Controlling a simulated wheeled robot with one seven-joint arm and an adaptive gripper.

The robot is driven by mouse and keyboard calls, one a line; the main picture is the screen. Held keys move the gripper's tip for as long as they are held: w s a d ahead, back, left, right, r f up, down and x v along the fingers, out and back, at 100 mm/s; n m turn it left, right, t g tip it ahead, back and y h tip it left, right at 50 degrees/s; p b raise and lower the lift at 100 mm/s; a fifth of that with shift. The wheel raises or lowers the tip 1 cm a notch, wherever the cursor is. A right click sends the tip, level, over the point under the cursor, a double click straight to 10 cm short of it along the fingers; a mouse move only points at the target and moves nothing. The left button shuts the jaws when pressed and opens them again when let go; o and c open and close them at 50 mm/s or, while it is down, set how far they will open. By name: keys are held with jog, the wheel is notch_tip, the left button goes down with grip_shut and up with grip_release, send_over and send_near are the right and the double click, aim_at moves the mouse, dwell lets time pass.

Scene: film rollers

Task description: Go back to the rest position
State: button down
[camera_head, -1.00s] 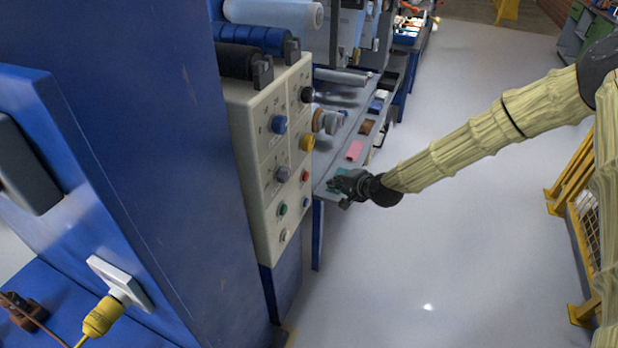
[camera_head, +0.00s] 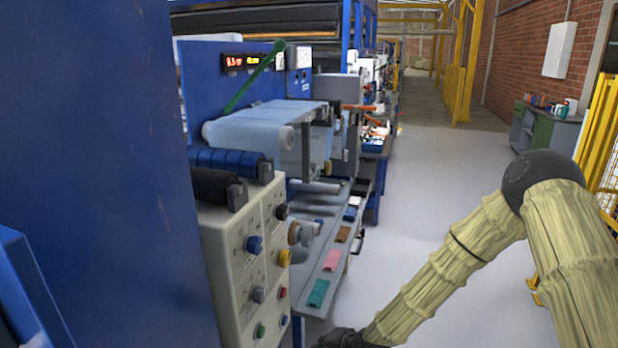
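My gripper (camera_head: 335,338) is dark and sits at the bottom edge of the head view, cut off by the frame. Its fingers are not clear enough to tell whether they are open or shut. My arm, in a ribbed yellow sleeve, reaches down and left to it from the right side. The gripper appears near the front end of the grey shelf (camera_head: 318,262), below the green pad (camera_head: 318,293). I cannot tell whether it touches anything.
A beige control panel (camera_head: 230,250) with coloured knobs and buttons stands at left, against a blue machine wall (camera_head: 100,150). Film rollers (camera_head: 260,128) are behind it. Open grey floor (camera_head: 430,190) lies right of the shelf. Yellow fencing (camera_head: 600,130) stands at far right.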

jog(key=s+d+f+n+g+h, duration=0.1)
jog(key=s+d+f, duration=0.1)
jog(key=s+f, duration=0.35)
jog(key=s+d+f+n+g, duration=0.1)
jog(key=s+d+f, duration=0.15)
jog(key=s, duration=0.55)
jog(key=s+d+f+n+g+h, duration=0.1)
jog(key=s+d, duration=0.4)
jog(key=s, duration=0.4)
jog(key=s+d+f+n+g+h+p, duration=0.1)
jog(key=s+d, duration=0.4)
jog(key=s, duration=0.5)
jog(key=s+d+f+n+g+h+p, duration=0.1)
jog(key=s+d+n+g+h, duration=0.2)
jog(key=s, duration=0.6)
jog(key=shift+s+d+f, duration=0.25)
jog(key=shift+s+d, duration=0.05)
jog(key=shift+d, duration=0.6)
